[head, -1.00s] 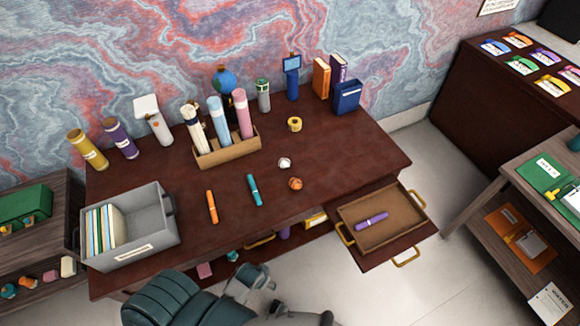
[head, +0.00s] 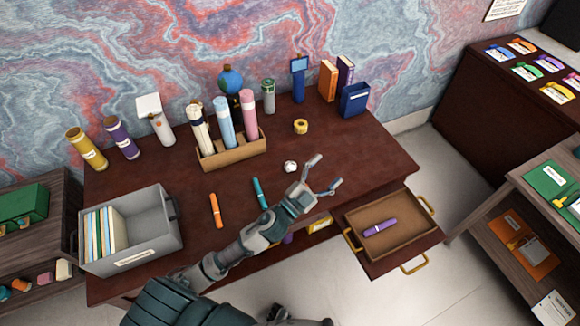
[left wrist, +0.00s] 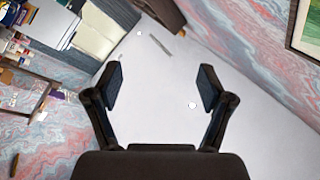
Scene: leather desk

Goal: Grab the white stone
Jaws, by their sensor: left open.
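The white stone (head: 290,167) lies on the dark red-brown desk (head: 335,150), right of the teal marker (head: 259,192). My left gripper (head: 327,172) is open and empty. In the head view it shows just right of the white stone, with its fingers pointing right, away from the stone. Its height over the desk is hard to tell. In the left wrist view the two fingers (left wrist: 161,86) are spread apart with nothing held between them. I cannot make out the white stone in that view. My right gripper is not in view.
An orange marker (head: 216,210) lies left of the teal one. A grey bin (head: 150,228) is at left. An open drawer (head: 400,245) with a purple marker (head: 380,227) juts out at right.

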